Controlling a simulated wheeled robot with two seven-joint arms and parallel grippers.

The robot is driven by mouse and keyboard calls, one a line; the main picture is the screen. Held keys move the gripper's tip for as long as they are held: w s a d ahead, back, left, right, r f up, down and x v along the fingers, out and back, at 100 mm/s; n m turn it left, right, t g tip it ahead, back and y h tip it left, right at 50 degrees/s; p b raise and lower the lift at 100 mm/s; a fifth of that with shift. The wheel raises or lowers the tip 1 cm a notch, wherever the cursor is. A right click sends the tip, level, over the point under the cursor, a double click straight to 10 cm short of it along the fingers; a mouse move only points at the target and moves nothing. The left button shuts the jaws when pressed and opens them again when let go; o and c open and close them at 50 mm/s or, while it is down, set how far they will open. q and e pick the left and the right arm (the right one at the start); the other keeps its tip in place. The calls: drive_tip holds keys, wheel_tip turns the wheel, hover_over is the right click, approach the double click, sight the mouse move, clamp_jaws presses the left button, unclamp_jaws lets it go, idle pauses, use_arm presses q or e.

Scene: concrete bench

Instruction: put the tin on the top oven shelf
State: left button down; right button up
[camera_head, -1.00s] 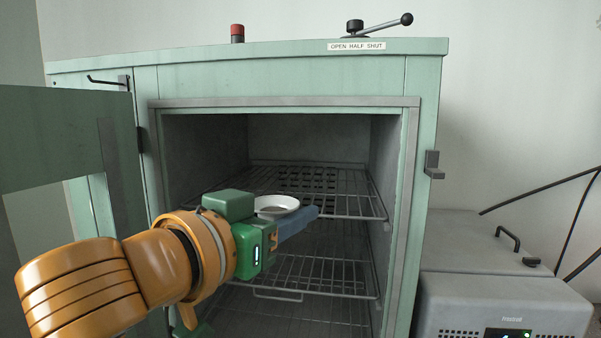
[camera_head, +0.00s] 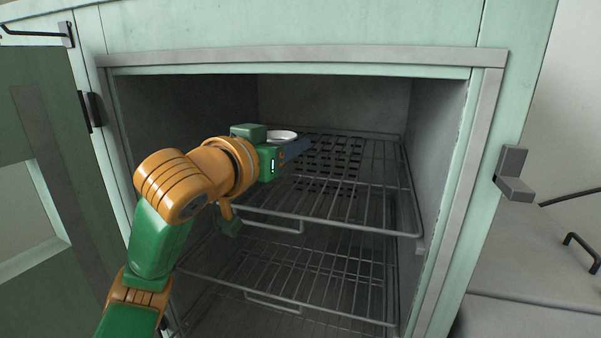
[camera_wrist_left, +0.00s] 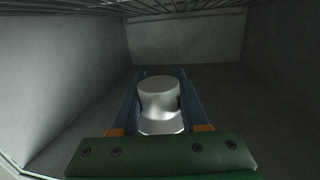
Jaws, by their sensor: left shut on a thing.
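The tin is a small pale round dish-like thing (camera_head: 281,135) in the head view, just inside the oven, above the top oven shelf (camera_head: 350,205). My left gripper (camera_head: 297,150) is shut on the tin, with its blue fingers reaching to the right. In the left wrist view, the tin (camera_wrist_left: 159,98) shows as a silvery cylinder between the two blue fingers. The finger and gripper body hide the tin's lower part in the head view, so I cannot tell whether it touches the shelf. My right gripper is not in view.
The green oven's front frame (camera_head: 300,60) surrounds the opening. Its door (camera_head: 35,140) stands open at the left. A lower wire shelf (camera_head: 330,275) lies under the top one. The top shelf looks bare to the right of my gripper. A grey latch (camera_head: 513,175) juts out at the right.

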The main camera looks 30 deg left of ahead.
sight(287, 187)
use_arm(q)
drive_tip(key=w+a+f, duration=0.2)
drive_tip(key=w+f, duration=0.1)
drive_tip(key=w+a+f, duration=0.1)
drive_tip(key=f, duration=0.1)
drive_tip(key=shift+w+f, duration=0.15)
drive_tip(key=shift+f, duration=0.05)
drive_tip(key=f, duration=0.1)
drive_tip(key=f+b, duration=0.1)
drive_tip(key=shift+d+f, duration=0.2)
drive_tip(key=shift+f, duration=0.2)
drive_tip(key=shift+s, duration=0.4)
drive_tip(key=shift+w+f, duration=0.15)
drive_tip(key=shift+c, duration=2.1)
unclamp_jaws()
drive_tip(key=shift+w, duration=0.1)
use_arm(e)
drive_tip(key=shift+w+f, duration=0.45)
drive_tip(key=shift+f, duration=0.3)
